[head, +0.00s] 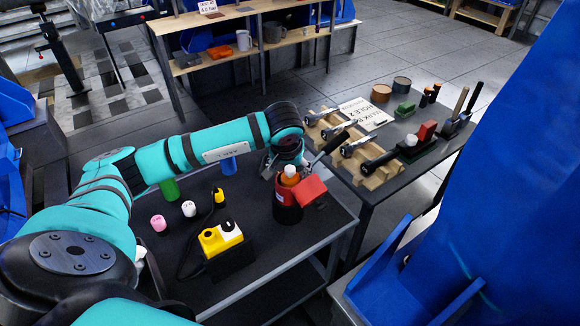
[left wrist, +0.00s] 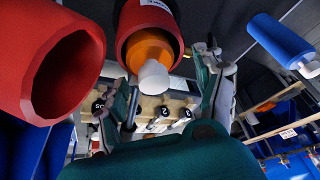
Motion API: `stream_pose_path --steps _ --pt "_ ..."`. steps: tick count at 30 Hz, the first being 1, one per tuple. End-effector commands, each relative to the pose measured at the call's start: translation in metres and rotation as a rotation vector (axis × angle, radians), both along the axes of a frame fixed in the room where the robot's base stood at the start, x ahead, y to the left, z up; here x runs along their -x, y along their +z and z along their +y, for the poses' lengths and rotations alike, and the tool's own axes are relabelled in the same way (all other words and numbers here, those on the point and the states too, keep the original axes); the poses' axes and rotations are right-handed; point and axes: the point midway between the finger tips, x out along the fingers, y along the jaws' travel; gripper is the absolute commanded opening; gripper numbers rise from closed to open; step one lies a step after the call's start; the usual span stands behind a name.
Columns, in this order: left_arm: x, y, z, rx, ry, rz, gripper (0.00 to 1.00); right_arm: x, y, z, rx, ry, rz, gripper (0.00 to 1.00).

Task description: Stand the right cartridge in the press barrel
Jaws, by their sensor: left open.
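An orange cartridge with a white tip (head: 291,172) stands in the dark red press barrel (head: 287,210) on the near bench. In the left wrist view the orange cartridge (left wrist: 148,46) sits inside the round mouth of the barrel (left wrist: 178,22), its white tip sticking out. A second red open-mouthed piece (head: 311,189) is beside the barrel; it looks empty in the left wrist view (left wrist: 60,72). My left gripper (head: 278,164) is at the cartridge's upper end; its fingers (left wrist: 165,98) are apart, on either side of the white tip. My right gripper is not in view.
Pink (head: 158,223) and white (head: 189,208) pieces and a yellow device (head: 222,238) are on the near bench. Wooden racks (head: 345,150) fill the adjoining table's left side.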

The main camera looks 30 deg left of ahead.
Motion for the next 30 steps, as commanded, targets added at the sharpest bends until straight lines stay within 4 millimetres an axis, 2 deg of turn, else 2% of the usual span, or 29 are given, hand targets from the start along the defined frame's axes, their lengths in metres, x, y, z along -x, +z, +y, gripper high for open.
stream_pose_path --steps 4,8,15,21,30 --pt "0.001 0.001 0.0 0.0 0.0 0.001 0.71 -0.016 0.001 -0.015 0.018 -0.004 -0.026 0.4" --pt "0.004 0.013 -0.002 0.0 0.0 -0.002 0.71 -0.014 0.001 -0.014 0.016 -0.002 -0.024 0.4" --pt "0.017 0.048 -0.007 0.0 -0.001 -0.003 0.71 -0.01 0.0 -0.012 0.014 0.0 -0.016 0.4" --pt "0.025 0.068 -0.011 0.001 0.0 -0.003 0.71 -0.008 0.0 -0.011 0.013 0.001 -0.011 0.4" --pt "0.028 0.074 -0.012 0.001 0.001 0.0 0.71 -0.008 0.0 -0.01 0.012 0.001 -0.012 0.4"
